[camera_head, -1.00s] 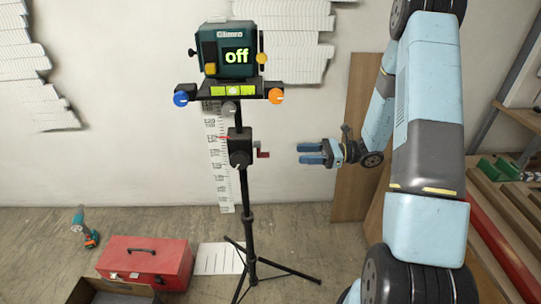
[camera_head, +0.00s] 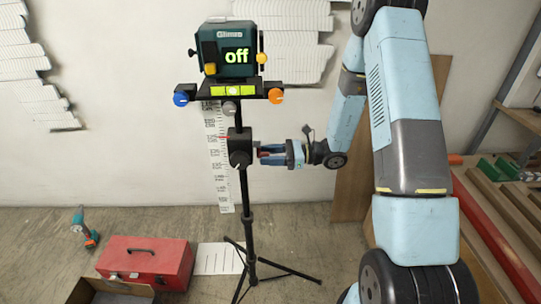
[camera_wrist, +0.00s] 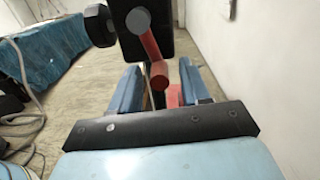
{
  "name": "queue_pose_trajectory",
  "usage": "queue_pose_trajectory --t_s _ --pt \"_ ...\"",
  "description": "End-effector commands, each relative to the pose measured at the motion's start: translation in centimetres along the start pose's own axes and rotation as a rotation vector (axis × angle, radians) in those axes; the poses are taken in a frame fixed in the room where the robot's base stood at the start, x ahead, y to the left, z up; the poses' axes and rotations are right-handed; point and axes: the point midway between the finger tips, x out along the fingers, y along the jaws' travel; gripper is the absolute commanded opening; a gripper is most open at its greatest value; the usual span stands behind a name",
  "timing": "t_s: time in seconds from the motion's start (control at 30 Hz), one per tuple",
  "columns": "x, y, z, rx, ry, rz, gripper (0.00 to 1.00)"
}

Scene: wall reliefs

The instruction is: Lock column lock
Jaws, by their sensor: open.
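A black tripod column carries a black clamp block (camera_head: 238,136). On it is a dark round knob (camera_head: 239,159) with a white mark, likely the column lock; the knob also shows at the upper left in the wrist view (camera_wrist: 99,25). A red crank handle (camera_wrist: 151,47) sticks out of the block's right side. My gripper (camera_head: 263,154) is at the right of the block, pointing left. Its blue fingers are open, with the crank's red grip between them in the wrist view (camera_wrist: 158,76). Whether they touch it I cannot tell.
A laser level (camera_head: 225,50) reading "off" sits on top of the tripod, above a plate with blue and orange knobs. The tripod legs (camera_head: 249,263) spread on the floor. A red toolbox (camera_head: 147,262) and an open cardboard box stand at the lower left.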

Motion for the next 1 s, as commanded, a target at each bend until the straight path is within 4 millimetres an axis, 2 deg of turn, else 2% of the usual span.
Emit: queue_pose_trajectory --t_s 0.17,0.63,0.83,1.0 --pt "-0.01 0.0 0.0 0.0 0.0 0.0 0.44" --pt "-0.03 -0.01 0.01 0.0 0.0 0.0 0.0" --pt "-0.05 0.04 0.0 0.009 0.0 -0.001 0.0" --pt "-0.07 0.56 -0.04 0.114 -0.002 -0.002 0.0"
